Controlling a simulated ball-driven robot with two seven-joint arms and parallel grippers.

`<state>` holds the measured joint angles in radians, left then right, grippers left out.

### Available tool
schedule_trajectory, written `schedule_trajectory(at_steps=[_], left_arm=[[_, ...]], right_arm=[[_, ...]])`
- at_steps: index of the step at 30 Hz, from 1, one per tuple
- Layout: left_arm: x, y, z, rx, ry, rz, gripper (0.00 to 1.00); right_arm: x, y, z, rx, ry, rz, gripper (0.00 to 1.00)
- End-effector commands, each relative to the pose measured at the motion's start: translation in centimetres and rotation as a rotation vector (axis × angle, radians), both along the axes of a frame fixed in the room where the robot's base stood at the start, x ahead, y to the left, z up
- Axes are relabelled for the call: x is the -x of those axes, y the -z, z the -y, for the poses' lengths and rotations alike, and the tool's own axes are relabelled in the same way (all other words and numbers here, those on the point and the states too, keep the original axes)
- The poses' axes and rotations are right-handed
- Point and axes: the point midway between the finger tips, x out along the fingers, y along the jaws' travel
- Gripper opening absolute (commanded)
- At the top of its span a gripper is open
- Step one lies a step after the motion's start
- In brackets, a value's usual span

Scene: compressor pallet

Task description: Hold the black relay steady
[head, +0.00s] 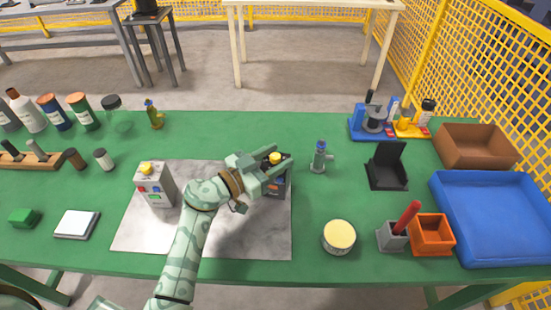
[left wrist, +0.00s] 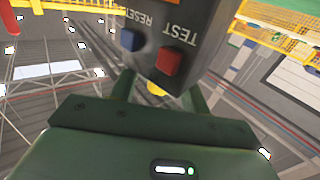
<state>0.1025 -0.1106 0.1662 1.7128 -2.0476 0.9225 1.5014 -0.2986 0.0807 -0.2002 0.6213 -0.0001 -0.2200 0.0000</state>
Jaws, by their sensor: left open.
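The black relay (head: 275,187) stands on the grey marbled mat (head: 255,232), with a yellow knob on top and small buttons on its front. My left gripper (head: 278,170) reaches over it from the left, its open fingers on either side of the relay's upper part. In the left wrist view the dark relay (left wrist: 185,25) appears upside down between the fingers, with a red TEST button and a blue RESET button. I cannot tell whether the fingers touch it. My arm and fingers hide part of it in the head view. My right gripper is not in view.
A light grey relay (head: 155,186) stands on the mat's left side. A small grey valve-like part (head: 320,158) stands close right of the gripper. A round cream-topped tin (head: 339,237), an orange bin (head: 432,235) and a blue tray (head: 443,215) are farther right.

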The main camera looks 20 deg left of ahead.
Motion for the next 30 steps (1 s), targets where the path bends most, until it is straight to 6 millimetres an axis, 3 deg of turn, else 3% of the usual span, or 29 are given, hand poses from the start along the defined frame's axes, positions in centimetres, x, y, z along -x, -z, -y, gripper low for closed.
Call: schedule_trajectory(at_steps=[9,14,15,30], left_arm=[[-0.25,-0.03,0.17,0.0,0.0,0.0,0.46],[-0.24,-0.03,0.16,0.0,0.0,0.0,0.02],[-0.24,-0.02,0.15,0.0,0.0,0.0,0.0],[-0.23,0.0,0.13,-0.001,0.0,-0.001,0.0]], right_arm=[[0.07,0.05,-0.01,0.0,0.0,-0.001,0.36],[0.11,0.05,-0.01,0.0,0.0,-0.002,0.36],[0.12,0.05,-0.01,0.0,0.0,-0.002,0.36],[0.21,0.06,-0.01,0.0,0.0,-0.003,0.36]])
